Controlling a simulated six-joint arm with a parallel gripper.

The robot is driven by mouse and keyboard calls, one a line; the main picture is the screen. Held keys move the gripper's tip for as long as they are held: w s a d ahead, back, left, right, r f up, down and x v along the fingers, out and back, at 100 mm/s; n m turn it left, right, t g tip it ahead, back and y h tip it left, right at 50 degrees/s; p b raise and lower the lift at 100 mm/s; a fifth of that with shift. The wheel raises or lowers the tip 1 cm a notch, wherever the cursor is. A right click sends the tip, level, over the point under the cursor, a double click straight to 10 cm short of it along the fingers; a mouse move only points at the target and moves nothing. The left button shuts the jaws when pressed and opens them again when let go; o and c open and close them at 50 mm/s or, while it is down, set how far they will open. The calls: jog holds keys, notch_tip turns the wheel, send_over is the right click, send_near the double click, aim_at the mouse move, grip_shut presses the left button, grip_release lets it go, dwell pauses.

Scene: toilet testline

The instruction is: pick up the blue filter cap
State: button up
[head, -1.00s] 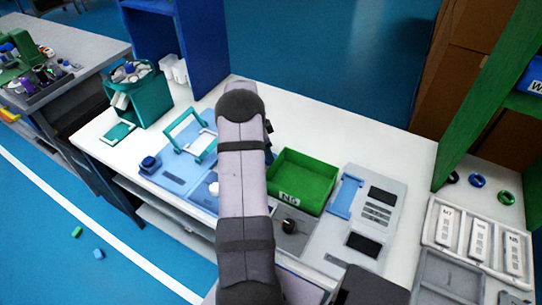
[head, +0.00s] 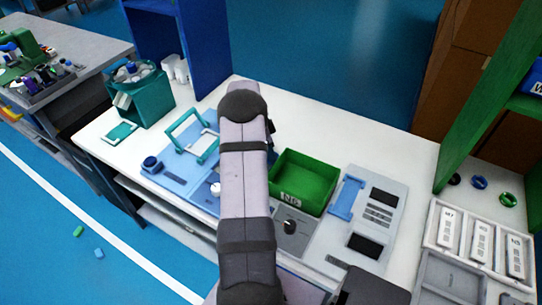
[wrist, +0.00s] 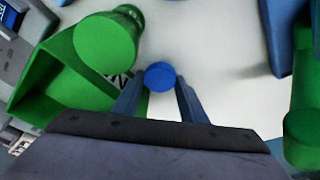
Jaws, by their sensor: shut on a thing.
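The blue filter cap (wrist: 160,76) is a small round blue piece in the wrist view, between the tips of my gripper (wrist: 159,90). The two grey-blue fingers are shut on it from left and right. A white surface shows behind the cap; I cannot tell how far the cap is above it. In the head view my arm hides the gripper and the held cap.
In the wrist view a green bin (wrist: 65,75) and a green cylinder (wrist: 105,42) lie close on the left. Another green cylinder (wrist: 303,135) is at the right edge.

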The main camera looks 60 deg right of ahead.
notch_tip(320, 180, up, 9)
jog(key=b, duration=0.2)
jog(key=w+a+r+p, duration=0.5)
jog(key=w+a+p, duration=0.4)
jog(key=a+p, duration=0.1)
jog(key=shift+p, duration=0.5)
jog(key=shift+f, duration=0.15)
jog(key=shift+a+f+b, duration=0.1)
jog(key=shift+f+b, duration=1.05)
jog(key=shift+f, duration=0.85)
jog(key=shift+f+b, duration=0.85)
jog(key=shift+f, duration=0.2)
jog(key=shift+f+b, duration=0.15)
jog(key=shift+b, duration=0.65)
dwell(0.7)
